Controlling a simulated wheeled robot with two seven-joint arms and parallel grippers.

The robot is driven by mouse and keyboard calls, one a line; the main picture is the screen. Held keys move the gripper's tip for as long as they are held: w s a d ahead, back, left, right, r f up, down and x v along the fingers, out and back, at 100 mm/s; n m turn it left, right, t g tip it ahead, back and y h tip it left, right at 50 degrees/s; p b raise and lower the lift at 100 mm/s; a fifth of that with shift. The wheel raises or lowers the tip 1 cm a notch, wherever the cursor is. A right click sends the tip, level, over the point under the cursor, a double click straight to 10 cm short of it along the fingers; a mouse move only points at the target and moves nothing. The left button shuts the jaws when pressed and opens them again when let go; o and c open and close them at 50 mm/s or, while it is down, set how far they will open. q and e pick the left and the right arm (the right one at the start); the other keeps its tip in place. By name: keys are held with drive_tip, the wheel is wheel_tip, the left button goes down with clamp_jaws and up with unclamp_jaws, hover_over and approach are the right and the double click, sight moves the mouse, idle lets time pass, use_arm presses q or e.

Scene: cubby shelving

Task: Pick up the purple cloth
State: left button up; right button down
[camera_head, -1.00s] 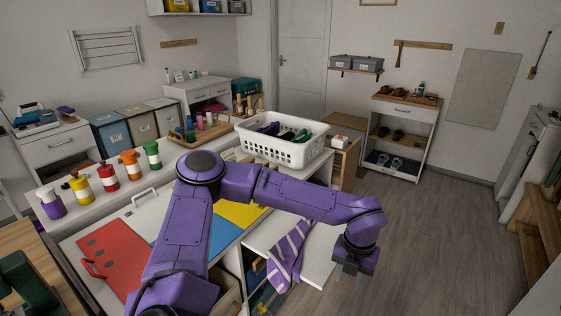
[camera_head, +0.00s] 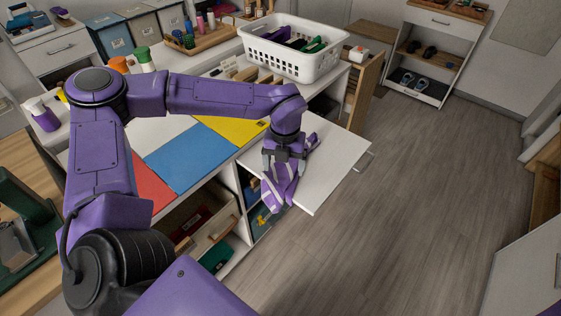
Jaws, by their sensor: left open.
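The purple cloth (camera_head: 280,193), with pale stripes, is draped over the left edge of a white open panel (camera_head: 330,158) and hangs down in front of a cubby. My left gripper (camera_head: 283,169) is just above the cloth, pointing down, with its fingers open and apart. The gripper and wrist cover the upper part of the cloth. I cannot tell whether the fingertips touch it. My right gripper is not in view.
A white basket (camera_head: 291,64) with several items stands on the unit behind my arm. Red, blue (camera_head: 190,157) and yellow (camera_head: 232,128) panels lie left of the white panel. An open drawer (camera_head: 205,222) is below. The floor (camera_head: 400,220) at right is clear.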

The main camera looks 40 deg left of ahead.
sight(283, 189)
use_arm(q)
drive_tip(key=f+b, duration=0.1)
drive_tip(key=f, duration=0.1)
drive_tip(key=f+b, duration=0.4)
drive_tip(key=f, duration=0.1)
drive_tip(key=shift+a, duration=0.25)
drive_tip(key=shift+d+f+b, duration=0.1)
drive_tip(key=shift+f+b, duration=0.45)
drive_tip(key=shift+f, duration=0.35)
clamp_jaws()
wheel_tip(283, 189, up, 12)
drive_tip(key=p, duration=1)
drive_tip(key=shift+p, duration=0.3)
